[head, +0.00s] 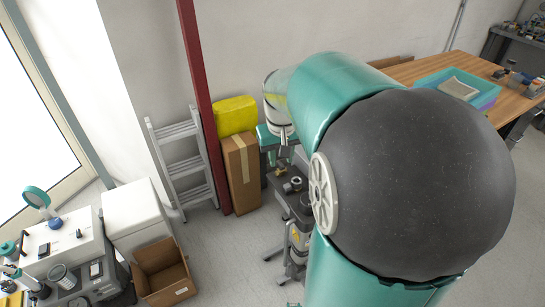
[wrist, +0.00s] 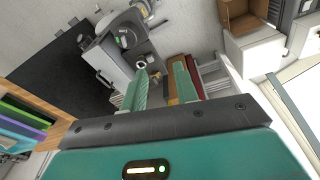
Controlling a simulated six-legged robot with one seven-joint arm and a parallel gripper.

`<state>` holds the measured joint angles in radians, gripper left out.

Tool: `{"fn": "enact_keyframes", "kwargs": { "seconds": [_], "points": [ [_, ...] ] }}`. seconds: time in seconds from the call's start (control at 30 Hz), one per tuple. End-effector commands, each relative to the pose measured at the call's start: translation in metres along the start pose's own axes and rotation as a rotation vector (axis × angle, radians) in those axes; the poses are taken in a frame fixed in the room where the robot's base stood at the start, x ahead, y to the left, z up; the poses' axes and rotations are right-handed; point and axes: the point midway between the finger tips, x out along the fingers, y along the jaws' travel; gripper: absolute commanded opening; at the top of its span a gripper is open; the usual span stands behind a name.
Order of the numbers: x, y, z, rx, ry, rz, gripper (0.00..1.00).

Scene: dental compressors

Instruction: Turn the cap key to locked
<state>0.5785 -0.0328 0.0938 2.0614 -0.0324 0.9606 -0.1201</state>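The grey compressor unit (head: 288,183) stands on the floor in the middle of the head view, partly hidden behind my arm. It shows upside down in the wrist view (wrist: 112,62), with round fittings on top. A small pale ring-shaped part (wrist: 141,65) lies by the tip of the left finger in the wrist view. I cannot tell whether it is the cap, and I cannot make out a key or its setting. My gripper (wrist: 163,75) is open, its two teal fingers apart with nothing between them. It appears above the compressor, apart from it.
A tall cardboard box (head: 241,172), a yellow bundle (head: 236,115), a red post (head: 200,100) and a ladder (head: 183,165) stand behind and left. An open carton (head: 163,272) lies on the floor. A wooden table (head: 445,72) with a teal tray stands right.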

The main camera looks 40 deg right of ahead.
Motion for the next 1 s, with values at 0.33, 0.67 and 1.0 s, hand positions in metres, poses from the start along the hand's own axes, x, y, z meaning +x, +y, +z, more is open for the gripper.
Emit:
{"fn": "enact_keyframes", "kwargs": {
  "seconds": [0.33, 0.67, 1.0],
  "points": [
    [0.081, 0.108, -0.025, 0.152, -0.142, -0.034, 0.3],
    [0.11, 0.115, -0.021, 0.162, -0.155, -0.04, 0.3],
    [0.176, 0.111, -0.011, 0.161, -0.155, -0.04, 0.3]
  ]
}}
